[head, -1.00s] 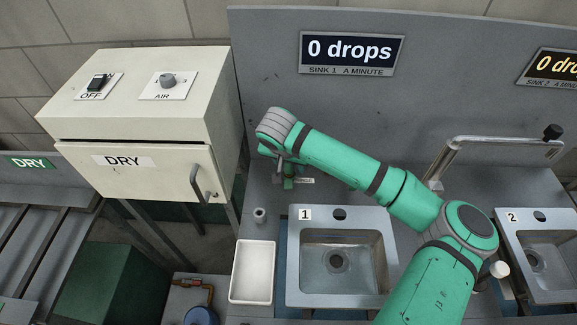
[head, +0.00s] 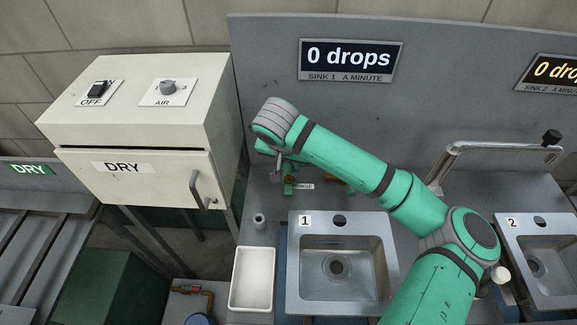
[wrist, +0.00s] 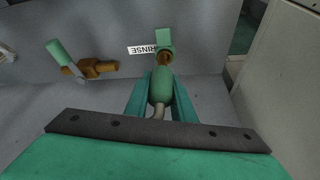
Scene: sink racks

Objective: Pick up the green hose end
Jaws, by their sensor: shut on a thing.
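The green hose end (wrist: 160,87) is a small rounded piece in the wrist view, between the two teal fingers of my gripper (wrist: 159,100). The fingers are shut on it. A pale hose (wrist: 157,112) runs from it back toward my wrist. Its far tip overlaps a brass fitting in the picture, and I cannot tell whether they touch. In the head view my gripper (head: 276,172) hangs at the end of the arm behind sink 1, and the hose end cannot be made out there.
The brass fitting (wrist: 165,58) has a green handle beside a RINSE label (wrist: 142,49). A second brass valve (wrist: 95,69) is to its left. Sink 1 (head: 305,300), a white tray (head: 252,309) and a DRY cabinet (head: 130,185) stand nearby.

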